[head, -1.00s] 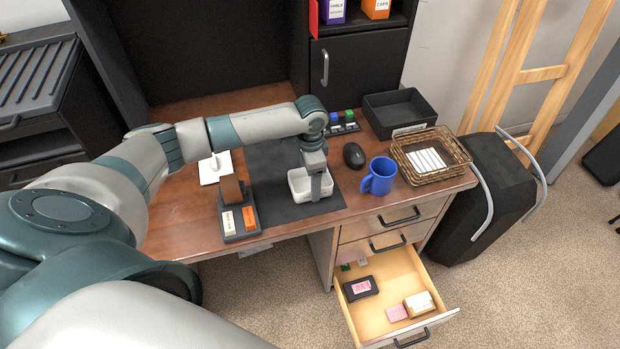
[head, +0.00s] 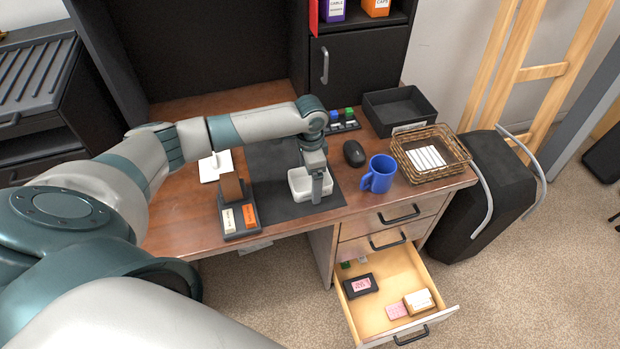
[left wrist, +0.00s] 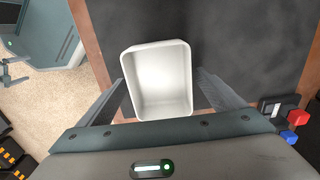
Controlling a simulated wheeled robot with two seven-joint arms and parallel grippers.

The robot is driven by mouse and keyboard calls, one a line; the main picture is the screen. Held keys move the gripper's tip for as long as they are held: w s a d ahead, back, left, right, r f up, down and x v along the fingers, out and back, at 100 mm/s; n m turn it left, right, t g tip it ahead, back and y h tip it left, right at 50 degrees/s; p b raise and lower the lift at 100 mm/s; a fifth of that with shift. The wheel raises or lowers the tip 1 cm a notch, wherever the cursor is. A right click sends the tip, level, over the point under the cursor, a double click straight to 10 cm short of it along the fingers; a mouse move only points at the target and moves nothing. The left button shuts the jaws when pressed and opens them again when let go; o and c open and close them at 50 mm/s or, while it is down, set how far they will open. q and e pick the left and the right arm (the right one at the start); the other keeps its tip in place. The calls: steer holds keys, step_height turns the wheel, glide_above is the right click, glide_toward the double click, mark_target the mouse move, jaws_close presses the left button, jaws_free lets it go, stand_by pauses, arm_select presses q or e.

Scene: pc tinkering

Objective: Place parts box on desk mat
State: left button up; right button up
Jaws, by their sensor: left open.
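The parts box is a small white open-topped box (head: 301,184) standing upright on the black desk mat (head: 275,160). In the left wrist view the box (left wrist: 160,80) looks empty, with the dark mat (left wrist: 235,45) around it. My left gripper (head: 316,190) is low over the mat at the box. In the left wrist view its two fingers (left wrist: 160,92) are spread on either side of the box, apparently with gaps. One finger hides part of the box in the head view. My right gripper is not seen.
A blue mug (head: 379,174), black mouse (head: 354,153) and wicker basket (head: 430,153) stand right of the mat. A dark holder with labelled blocks (head: 240,219) stands at the mat's left. A drawer (head: 388,290) is open below the desk's front.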

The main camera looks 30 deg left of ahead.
mark_target(310, 187)
arm_select(q)
step_height(310, 187, up, 12)
steer(key=b, duration=0.2)
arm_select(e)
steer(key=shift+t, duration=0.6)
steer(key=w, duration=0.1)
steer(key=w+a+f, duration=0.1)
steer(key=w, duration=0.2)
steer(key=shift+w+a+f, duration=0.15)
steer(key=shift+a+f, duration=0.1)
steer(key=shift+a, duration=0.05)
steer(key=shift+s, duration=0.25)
